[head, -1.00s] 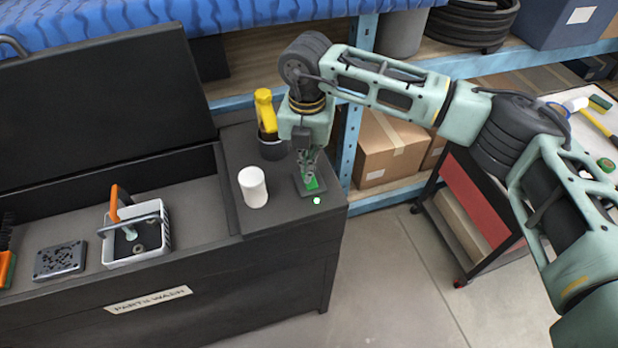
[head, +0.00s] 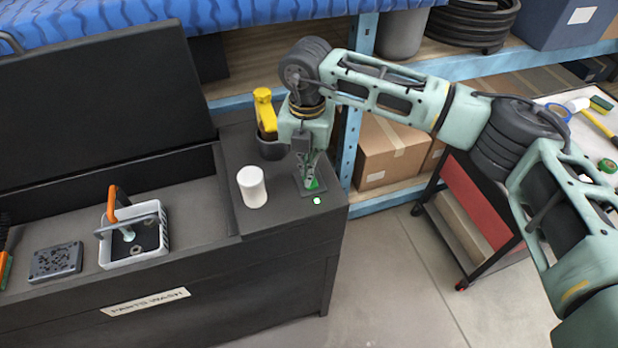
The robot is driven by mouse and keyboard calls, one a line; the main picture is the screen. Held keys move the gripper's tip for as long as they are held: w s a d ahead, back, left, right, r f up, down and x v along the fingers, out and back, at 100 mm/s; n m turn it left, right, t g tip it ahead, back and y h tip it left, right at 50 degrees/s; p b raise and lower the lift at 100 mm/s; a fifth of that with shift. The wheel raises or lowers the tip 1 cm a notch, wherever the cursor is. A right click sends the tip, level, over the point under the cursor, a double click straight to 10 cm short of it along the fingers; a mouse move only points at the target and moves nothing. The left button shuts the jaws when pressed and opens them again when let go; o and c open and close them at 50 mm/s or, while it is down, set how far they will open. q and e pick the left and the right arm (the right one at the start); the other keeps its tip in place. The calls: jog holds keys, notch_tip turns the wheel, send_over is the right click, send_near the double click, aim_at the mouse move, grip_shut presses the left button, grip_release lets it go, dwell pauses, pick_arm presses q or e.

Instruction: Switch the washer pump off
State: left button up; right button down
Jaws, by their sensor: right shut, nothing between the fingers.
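The parts washer (head: 250,262) is a dark cabinet with its lid raised. On the right end of its top is a dark switch plate (head: 304,192) with a green rocker (head: 315,184), partly hidden by my right gripper. A small indicator light (head: 317,201) in front of the plate glows whitish green. My right gripper (head: 309,181) points down with its fingers shut and empty, its tips at the rocker. I cannot tell whether they touch or press it. My left gripper is not in view.
A white cylinder (head: 252,187) stands left of the switch. A dark cup (head: 271,150) with a yellow-handled tool (head: 265,110) stands behind it. A white basket (head: 161,238) sits in the washer. A red cart (head: 472,200) and shelving are to the right.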

jog(key=shift+r+p, duration=0.5)
jog(key=shift+r, duration=0.45)
jog(key=shift+r+p, duration=0.9)
jog(key=shift+r, duration=1.55)
